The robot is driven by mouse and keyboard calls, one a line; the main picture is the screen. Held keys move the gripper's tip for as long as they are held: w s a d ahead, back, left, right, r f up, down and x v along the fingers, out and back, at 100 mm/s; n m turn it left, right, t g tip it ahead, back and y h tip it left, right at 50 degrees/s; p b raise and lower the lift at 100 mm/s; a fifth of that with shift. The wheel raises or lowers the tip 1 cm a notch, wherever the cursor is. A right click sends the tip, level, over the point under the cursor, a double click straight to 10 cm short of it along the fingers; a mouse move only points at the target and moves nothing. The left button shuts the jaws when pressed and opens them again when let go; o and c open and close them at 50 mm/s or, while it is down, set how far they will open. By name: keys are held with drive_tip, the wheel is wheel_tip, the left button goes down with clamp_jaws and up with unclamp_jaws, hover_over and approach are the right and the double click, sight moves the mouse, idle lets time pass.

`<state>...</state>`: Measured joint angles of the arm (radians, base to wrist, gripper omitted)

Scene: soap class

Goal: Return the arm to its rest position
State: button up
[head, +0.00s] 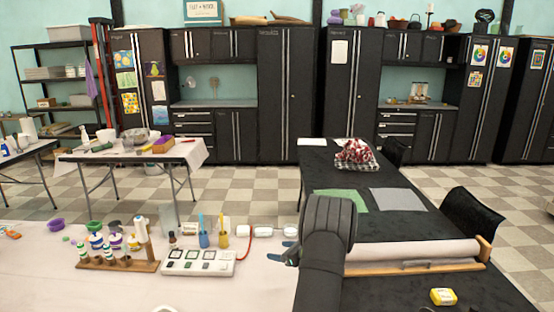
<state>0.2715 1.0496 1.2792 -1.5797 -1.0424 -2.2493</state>
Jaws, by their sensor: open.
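My gripper (279,255) shows at the left side of my dark arm, over the right end of the pale table (230,290). Its small teal fingers are open and point left. I see nothing between them. My arm stands in front of the dark cloth-covered table and hides part of it. The inner side of the gripper is partly hidden by the arm.
Left of my gripper are a white power strip (200,263), a wooden rack (118,264) with bottles, and blue and yellow droppers. To the right are a paper roll (410,250) on a wooden holder and a yellow soap packet (443,297). Dark cabinets line the wall.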

drive_tip(key=d+m+t, duration=0.1)
drive_tip(key=d, duration=0.7)
drive_tip(key=shift+w+d+h, duration=0.35)
drive_tip(key=shift+w+h, duration=0.05)
drive_tip(key=shift+o, duration=0.4)
